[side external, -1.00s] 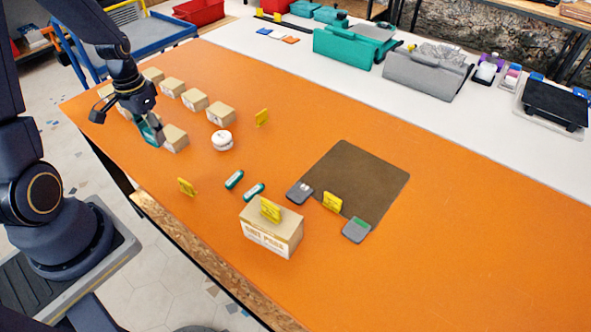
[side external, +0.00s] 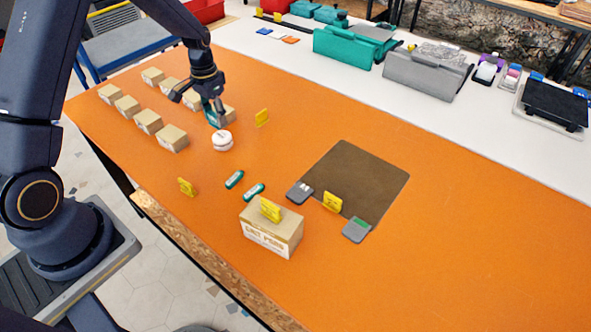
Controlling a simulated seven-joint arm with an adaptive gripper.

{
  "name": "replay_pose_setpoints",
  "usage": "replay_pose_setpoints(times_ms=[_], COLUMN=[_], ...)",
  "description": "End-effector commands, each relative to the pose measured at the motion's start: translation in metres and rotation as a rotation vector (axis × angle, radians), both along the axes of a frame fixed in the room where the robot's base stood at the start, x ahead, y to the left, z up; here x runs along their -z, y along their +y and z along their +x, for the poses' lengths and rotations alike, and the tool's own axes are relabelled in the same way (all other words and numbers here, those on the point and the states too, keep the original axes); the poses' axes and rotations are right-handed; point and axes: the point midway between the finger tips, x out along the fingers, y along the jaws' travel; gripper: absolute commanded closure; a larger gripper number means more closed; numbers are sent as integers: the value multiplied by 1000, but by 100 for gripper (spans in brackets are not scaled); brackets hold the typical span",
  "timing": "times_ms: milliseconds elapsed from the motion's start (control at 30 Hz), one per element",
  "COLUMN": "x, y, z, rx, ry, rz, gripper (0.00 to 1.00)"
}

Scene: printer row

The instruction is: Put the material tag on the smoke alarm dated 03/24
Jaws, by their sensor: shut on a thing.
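My gripper (side external: 210,108) is shut on a flat teal piece (side external: 213,117), held upright just above and behind the white round device. I cannot tell from its face whether this piece is the material tag. The white round device (side external: 222,141), which looks like a smoke alarm, sits on the orange table. Several small cardboard boxes (side external: 172,138) stand in two rows at the table's left end. The near-right box of the back row (side external: 229,114) is partly hidden behind my gripper and the teal piece. No date can be read at this size.
Yellow markers stand on the orange table (side external: 450,215), one (side external: 262,118) right of the alarm. Two small teal-and-white pieces (side external: 234,179) lie in front. A larger carton (side external: 270,232), two grey devices (side external: 299,192) and a brown mat (side external: 355,180) are further right.

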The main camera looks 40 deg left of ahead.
Motion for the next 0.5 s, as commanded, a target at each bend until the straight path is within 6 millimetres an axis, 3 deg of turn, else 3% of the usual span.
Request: replay_pose_setpoints(times_ms=[167, 400, 500], x=[10, 42, 44], y=[2, 3, 3], z=[8, 10, 11], rx=[0, -1, -1], ry=[0, 3, -1], rz=[0, -1, 1], gripper=[71, 71, 71])
